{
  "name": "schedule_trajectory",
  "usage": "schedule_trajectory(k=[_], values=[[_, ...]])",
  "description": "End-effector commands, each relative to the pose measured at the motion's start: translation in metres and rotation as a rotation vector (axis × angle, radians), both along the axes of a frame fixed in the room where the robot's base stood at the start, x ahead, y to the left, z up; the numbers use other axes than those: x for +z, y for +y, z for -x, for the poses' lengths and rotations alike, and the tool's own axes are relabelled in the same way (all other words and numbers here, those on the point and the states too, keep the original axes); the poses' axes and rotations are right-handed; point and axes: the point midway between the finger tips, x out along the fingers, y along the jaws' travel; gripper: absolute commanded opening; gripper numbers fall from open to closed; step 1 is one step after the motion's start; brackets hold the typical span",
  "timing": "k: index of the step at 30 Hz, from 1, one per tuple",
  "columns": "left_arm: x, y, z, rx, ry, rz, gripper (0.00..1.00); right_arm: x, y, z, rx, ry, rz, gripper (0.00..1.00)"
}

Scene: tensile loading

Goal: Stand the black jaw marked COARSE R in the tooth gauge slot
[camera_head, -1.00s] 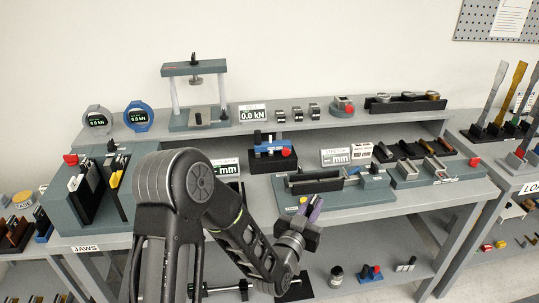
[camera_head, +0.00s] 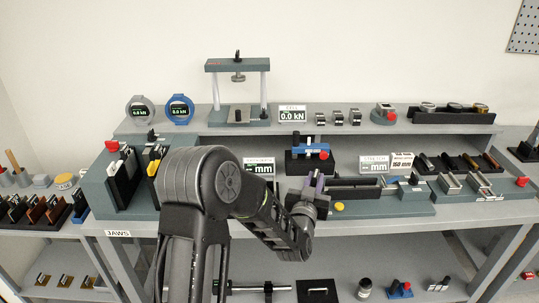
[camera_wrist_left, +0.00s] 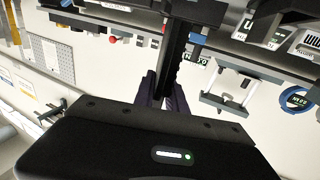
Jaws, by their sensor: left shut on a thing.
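My left gripper (camera_head: 314,183), with purple fingers, is raised in front of the bench's middle in the head view. In the left wrist view its fingers (camera_wrist_left: 162,92) are shut on a long black jaw (camera_wrist_left: 176,50) with a toothed edge. No marking on it is readable. In the head view the held jaw is hidden or too small to make out. A black-based device with a blue top and red knob (camera_head: 310,154) stands behind the gripper, beside an mm display (camera_head: 258,167). It may be the tooth gauge; its label and slot are not readable. My right gripper is not in view.
The jaw rack (camera_head: 128,180) stands at the left, with black jaws tagged white and yellow. A long green-based fixture (camera_head: 390,207) lies right of the gripper. My left arm covers the bench's front middle.

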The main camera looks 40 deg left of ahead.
Motion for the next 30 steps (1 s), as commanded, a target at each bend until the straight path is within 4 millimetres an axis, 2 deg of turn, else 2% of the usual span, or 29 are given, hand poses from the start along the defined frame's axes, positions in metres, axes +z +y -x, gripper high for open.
schedule_trajectory(k=[1, 6, 9, 12, 17, 30], values=[[0.007, 0.025, -0.004, 0.054, -0.016, -0.004, 0.0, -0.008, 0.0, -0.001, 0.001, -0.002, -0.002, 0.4], [0.027, 0.098, -0.006, 0.212, -0.014, -0.003, 0.0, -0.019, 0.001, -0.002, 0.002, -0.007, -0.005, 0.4], [0.036, 0.129, -0.003, 0.276, -0.011, -0.003, 0.0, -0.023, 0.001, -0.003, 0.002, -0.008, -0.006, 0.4], [0.044, 0.148, -0.001, 0.317, -0.009, -0.003, 0.0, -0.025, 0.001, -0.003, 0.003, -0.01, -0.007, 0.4], [0.048, 0.158, 0.001, 0.339, -0.006, -0.003, 0.0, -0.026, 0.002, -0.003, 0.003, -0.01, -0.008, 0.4], [0.047, 0.158, 0.002, 0.337, -0.007, -0.004, 0.0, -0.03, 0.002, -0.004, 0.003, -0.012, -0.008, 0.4]])
